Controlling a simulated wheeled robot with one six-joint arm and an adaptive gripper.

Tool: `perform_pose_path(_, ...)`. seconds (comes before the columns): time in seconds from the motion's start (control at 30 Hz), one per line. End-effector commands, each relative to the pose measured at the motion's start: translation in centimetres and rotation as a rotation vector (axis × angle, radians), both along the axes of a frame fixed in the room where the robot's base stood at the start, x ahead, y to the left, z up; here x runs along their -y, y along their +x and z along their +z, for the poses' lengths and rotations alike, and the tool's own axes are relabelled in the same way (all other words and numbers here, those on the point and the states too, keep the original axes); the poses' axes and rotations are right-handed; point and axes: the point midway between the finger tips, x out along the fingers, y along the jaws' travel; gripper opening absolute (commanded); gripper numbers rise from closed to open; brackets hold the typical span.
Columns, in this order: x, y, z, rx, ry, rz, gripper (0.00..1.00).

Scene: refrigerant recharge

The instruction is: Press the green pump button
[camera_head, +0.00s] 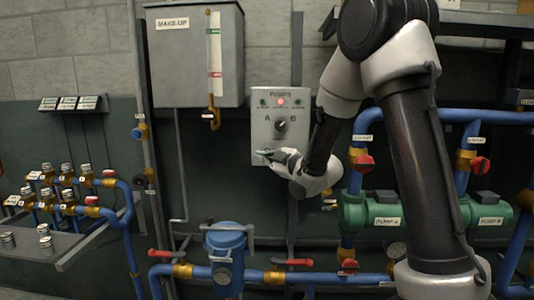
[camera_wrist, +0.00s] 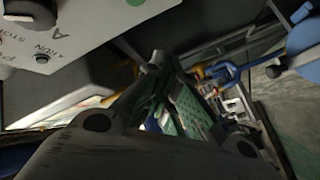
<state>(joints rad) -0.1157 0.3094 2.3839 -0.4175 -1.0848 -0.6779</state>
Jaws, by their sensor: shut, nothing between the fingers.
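The grey PUMPS control panel (camera_head: 260,129) is mounted on the wall in the head view. It has a row of small lamps at the top, the middle one lit red (camera_head: 281,102), and a dark selector knob (camera_head: 281,125) between A and B. My gripper (camera_head: 266,154) is shut and empty, with its tips in front of the panel's lower left part. The green pump button cannot be made out there; my gripper covers part of that area. In the wrist view, a panel corner (camera_wrist: 75,25) shows at upper left, with a green spot at the top edge. Contact cannot be judged.
The grey MAKE-UP tank (camera_head: 190,65) hangs left of the panel. Blue pipes with red-handled valves (camera_head: 293,262) run below. The green pump A (camera_head: 372,215) stands at lower right, behind my arm. A valve manifold (camera_head: 65,195) is at left.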

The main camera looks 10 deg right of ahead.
Motion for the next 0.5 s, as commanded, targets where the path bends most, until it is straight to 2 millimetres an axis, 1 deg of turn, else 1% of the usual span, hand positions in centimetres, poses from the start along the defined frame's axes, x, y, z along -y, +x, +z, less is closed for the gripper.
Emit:
perform_pose_path(0.1,0.6,1.7,0.0,0.0,0.0,-0.001,0.0)
perform_pose_path(0.3,1.4,4.2,-0.1,-0.001,0.0,-0.001,0.0)
perform_pose_path(0.5,1.9,5.8,0.0,0.0,0.0,0.0,0.0)
